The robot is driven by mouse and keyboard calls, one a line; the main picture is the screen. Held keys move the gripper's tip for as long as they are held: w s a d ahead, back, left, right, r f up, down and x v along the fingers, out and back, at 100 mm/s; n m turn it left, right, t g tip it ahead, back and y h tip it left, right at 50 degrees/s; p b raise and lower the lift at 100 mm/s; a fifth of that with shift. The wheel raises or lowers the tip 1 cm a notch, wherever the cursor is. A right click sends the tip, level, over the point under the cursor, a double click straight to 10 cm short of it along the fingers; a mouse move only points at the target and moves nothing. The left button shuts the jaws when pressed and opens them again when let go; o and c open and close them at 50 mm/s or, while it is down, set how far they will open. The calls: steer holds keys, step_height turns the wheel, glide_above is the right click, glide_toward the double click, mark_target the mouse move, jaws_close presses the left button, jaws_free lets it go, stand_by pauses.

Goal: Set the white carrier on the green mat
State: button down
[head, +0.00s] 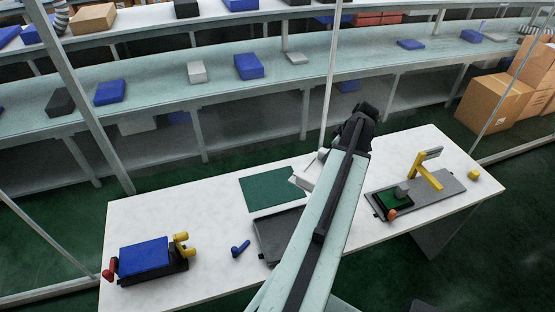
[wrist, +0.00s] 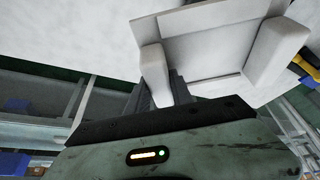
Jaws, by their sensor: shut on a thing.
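The white carrier (head: 302,178) shows in the head view at the right edge of the green mat (head: 268,188), partly hidden behind my arm. It overlaps the mat's right edge in the picture; I cannot tell whether it touches the mat or is above it. In the wrist view the carrier (wrist: 205,42) fills the upper middle, a pale plate with raised blocks. My gripper (wrist: 166,88) is shut on the carrier, with its dark fingers at a raised white block. In the head view my arm hides the fingers. Most of the mat is bare.
A dark grey tray (head: 270,240) lies in front of the mat, partly behind my arm. A blue block on a black fixture (head: 145,257) and a small blue tool (head: 240,248) are at left. A grey plate with a yellow post (head: 443,193) stands at right. White table shows between them.

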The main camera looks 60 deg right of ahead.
mark_target(306, 160)
steer(key=w+f+m+b, duration=0.1)
steer(key=w+f+b, duration=0.5)
steer(key=w, duration=0.3)
steer(key=w+f+m+h+b, duration=0.1)
steer(key=w+f+m+b, duration=0.1)
steer(key=w+f+b, duration=0.5)
steer(key=w+a, duration=0.1)
steer(key=w, duration=0.2)
steer(key=shift+f, duration=0.15)
steer(key=shift+s+f, duration=0.1)
step_height(306, 160, down, 6)
steer(key=b, duration=0.6)
steer(key=shift+f+b, duration=0.45)
steer(key=shift+b, duration=0.25)
steer(key=c, duration=1)
jaws_free()
steer(key=shift+c, duration=0.2)
steer(key=shift+r, duration=0.15)
